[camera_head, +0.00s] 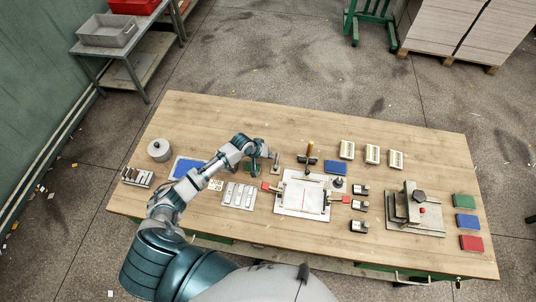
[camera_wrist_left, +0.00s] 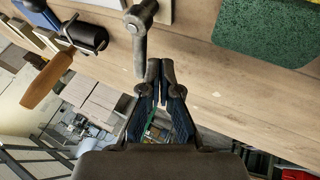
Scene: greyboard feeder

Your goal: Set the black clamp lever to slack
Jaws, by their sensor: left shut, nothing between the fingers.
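The clamp lever (camera_wrist_left: 140,45) is a dark grey metal bar on a round pivot, on a small pale plate at the top of the left wrist view. Its free end points down the picture, just left of my fingertips. In the head view the lever (camera_head: 276,158) stands right of my left gripper (camera_head: 264,160). My left gripper also shows in the wrist view (camera_wrist_left: 160,65); its fingers are together and empty. The tips are very close to the lever's end; I cannot tell whether they touch. My right gripper is not in view.
The white-sheeted fixture (camera_head: 300,198) is in front of the lever. The table's far strip (camera_head: 260,115) is clear.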

